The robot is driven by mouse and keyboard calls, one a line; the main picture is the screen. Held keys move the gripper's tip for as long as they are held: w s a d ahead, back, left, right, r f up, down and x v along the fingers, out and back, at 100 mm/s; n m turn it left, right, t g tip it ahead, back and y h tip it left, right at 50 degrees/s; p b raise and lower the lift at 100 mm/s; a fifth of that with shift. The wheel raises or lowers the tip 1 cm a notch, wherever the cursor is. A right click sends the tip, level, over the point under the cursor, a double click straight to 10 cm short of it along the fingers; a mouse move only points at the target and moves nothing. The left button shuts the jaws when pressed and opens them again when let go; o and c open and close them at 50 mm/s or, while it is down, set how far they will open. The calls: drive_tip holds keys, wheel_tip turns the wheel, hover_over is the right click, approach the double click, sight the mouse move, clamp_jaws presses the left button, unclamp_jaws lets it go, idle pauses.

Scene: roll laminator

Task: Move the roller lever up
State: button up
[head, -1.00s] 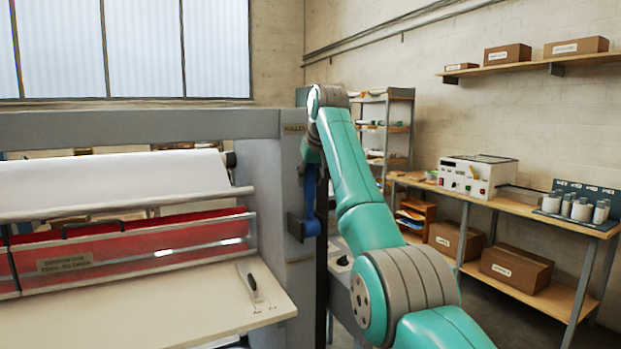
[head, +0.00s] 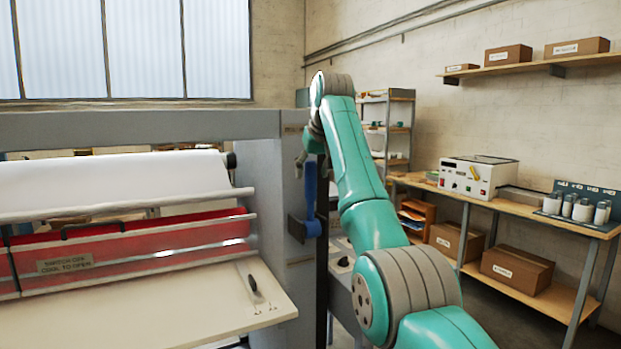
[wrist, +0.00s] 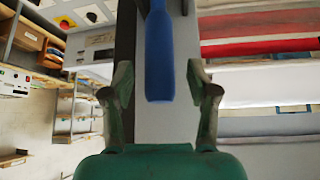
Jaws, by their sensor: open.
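The roller lever (head: 310,188) has a blue handle on the grey right post of the laminator. It stands upright, with its lower end in a dark bracket. In the wrist view the blue handle (wrist: 160,50) reaches in from the top edge, its end lying between the fingers as seen there. My gripper (wrist: 160,77) is open, one finger on each side of the handle's end, with visible gaps on both sides. I cannot tell how far apart in depth they are. In the head view my gripper is mostly hidden near the lever's upper end.
The laminator has a white roll (head: 110,180), a red guard (head: 130,240) and a pale feed table (head: 160,300) left of the lever. A workbench (head: 520,207) with a white device (head: 480,177) stands at the right. Floor is open between bench and machine.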

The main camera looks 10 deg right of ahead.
drive_tip(key=v, duration=0.8)
drive_tip(key=shift+s+r, duration=0.15)
drive_tip(key=shift+r, duration=0.1)
